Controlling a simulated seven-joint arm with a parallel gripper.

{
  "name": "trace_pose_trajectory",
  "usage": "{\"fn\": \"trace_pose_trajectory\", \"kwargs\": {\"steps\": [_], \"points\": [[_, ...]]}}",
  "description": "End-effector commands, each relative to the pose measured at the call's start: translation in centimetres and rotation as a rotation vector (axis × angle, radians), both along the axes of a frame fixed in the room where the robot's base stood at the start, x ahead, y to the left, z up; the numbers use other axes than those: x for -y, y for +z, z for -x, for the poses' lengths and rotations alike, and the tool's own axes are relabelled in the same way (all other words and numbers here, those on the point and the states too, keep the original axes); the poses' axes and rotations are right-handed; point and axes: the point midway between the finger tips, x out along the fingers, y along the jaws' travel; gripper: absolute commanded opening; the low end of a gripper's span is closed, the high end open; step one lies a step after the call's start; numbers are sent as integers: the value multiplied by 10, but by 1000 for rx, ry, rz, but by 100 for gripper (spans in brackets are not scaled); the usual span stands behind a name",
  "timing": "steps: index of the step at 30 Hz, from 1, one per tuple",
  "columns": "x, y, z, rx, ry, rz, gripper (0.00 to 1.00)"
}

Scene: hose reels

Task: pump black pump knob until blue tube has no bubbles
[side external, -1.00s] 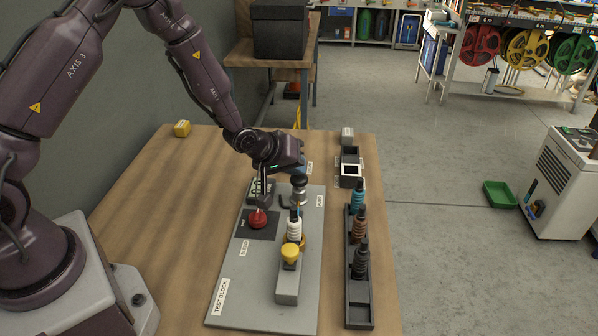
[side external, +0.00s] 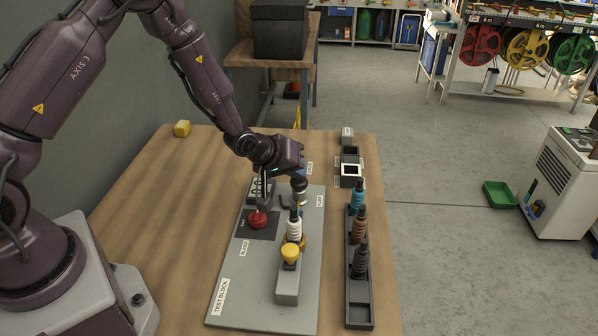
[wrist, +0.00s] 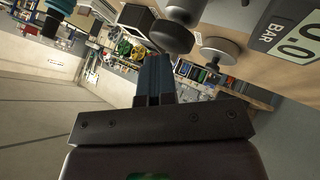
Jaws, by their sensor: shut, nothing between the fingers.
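The black pump knob (side external: 299,184) stands at the far end of the grey test block (side external: 232,285), beside the PUMP label. In the wrist view, a round black knob (wrist: 172,38) on a grey shaft shows just past my fingertips. My gripper (side external: 300,173) points down right above the knob, with its blue-tipped fingers shut and empty; the fingers also show in the wrist view (wrist: 153,62). Whether they touch the knob is unclear. A small bit of blue (side external: 294,213) shows above a white ribbed fitting (side external: 294,230). Any bubbles are too small to make out.
The gauge reads 0.0 BAR (wrist: 295,40) in the wrist view. A black rack (side external: 358,312) with ribbed fittings stands to the right. The left of the table is mostly clear.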

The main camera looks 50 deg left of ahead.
Motion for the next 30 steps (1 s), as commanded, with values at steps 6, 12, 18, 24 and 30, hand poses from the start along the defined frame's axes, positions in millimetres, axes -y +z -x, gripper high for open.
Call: {"fn": "trace_pose_trajectory", "kwargs": {"steps": [6,12,18,24,30], "points": [[0,10,2,-4,1,0,0],[0,22,1,-4,0,1,0],[0,31,1,-3,0,0,0],[0,32,1,-3,0,0,0],[0,34,1,-1,0,0,0]]}}
